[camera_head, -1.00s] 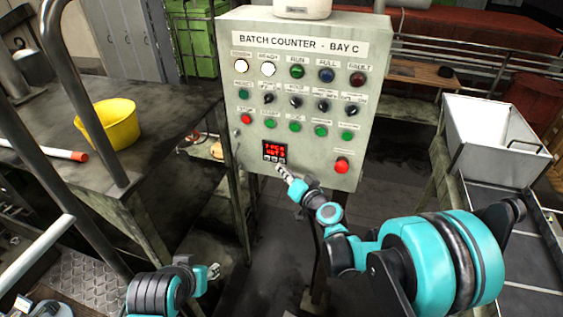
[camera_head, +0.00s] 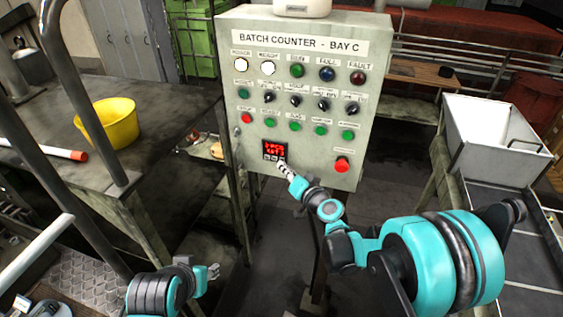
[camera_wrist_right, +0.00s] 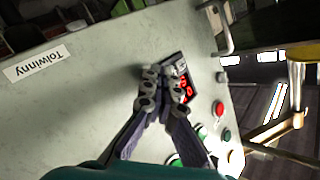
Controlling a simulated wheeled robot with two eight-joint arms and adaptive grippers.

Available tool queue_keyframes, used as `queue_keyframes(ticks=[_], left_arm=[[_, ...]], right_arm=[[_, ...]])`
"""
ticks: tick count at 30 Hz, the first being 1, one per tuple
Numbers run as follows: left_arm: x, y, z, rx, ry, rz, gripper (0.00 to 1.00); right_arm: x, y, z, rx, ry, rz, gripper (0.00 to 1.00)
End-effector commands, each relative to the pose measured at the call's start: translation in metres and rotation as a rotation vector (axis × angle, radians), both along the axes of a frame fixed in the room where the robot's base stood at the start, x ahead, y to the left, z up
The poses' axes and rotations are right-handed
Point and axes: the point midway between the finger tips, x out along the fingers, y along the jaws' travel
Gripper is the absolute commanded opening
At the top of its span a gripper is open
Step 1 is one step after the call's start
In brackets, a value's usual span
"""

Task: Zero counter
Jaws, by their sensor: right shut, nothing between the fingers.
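The batch counter panel (camera_head: 325,100) is a pale box with lamps, knobs and buttons. Its small black counter (camera_head: 274,149) with red digits sits low on the left of the panel face, with a row of small keys under the digits. The counter also shows in the right wrist view (camera_wrist_right: 182,80). My right gripper (camera_head: 283,164) is shut and empty, its fingertips at the lower right of the counter's key row. In the wrist view the fingers (camera_wrist_right: 150,85) hide part of the counter; contact cannot be told. My left gripper (camera_head: 212,272) is low at the left, away from the panel, apparently open.
A red button (camera_head: 342,165) sits to the right of the counter, with green buttons above. A white hopper (camera_head: 490,135) stands at right. Dark floor lies below the panel.

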Motion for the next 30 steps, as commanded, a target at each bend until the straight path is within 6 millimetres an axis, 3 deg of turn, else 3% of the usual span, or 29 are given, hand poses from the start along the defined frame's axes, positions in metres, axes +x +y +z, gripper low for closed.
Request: queue_keyframes(ticks=[24, 30], left_arm=[[0.000, 0.000, -0.004, 0.000, 0.000, 0.000, 0.40], [0.000, 0.000, -0.006, 0.000, 0.000, 0.000, 0.40]], right_arm=[[-0.008, 0.003, 0.000, -0.001, 0.000, 0.000, 0.00], [-0.023, 0.008, 0.000, 0.001, 0.001, 0.001, 0.00]])
